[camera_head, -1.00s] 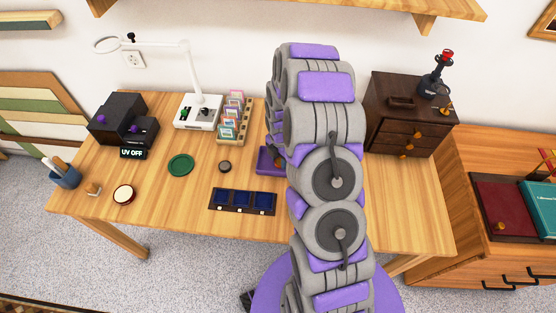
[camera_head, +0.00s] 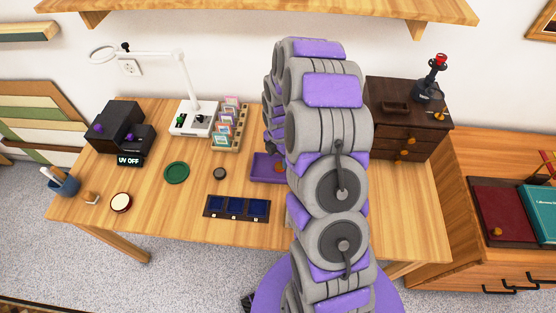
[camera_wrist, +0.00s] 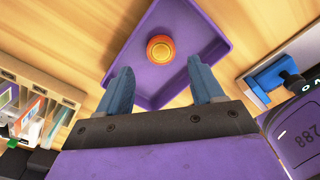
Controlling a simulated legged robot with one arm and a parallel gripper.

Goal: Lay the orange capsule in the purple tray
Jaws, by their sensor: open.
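The purple tray (camera_wrist: 190,25) sits on the wooden table, and its left part shows in the head view (camera_head: 258,170) beside my arm. The orange capsule (camera_wrist: 160,48) is inside the tray near its left wall in the wrist view. It looks round from above with a yellowish ring; I cannot tell whether it stands or lies. A small orange patch of it shows in the head view (camera_head: 279,168). My gripper (camera_wrist: 163,82) is open, its two blue-grey fingers apart and empty, with the capsule beyond the tips. My arm hides the tray's right part in the head view.
A card rack (camera_head: 226,130) stands behind the tray, and a dark three-well holder (camera_head: 237,208) lies at front left. A green disc (camera_head: 177,173) and a dark puck (camera_head: 219,173) lie left. A brown drawer chest (camera_head: 405,125) stands right.

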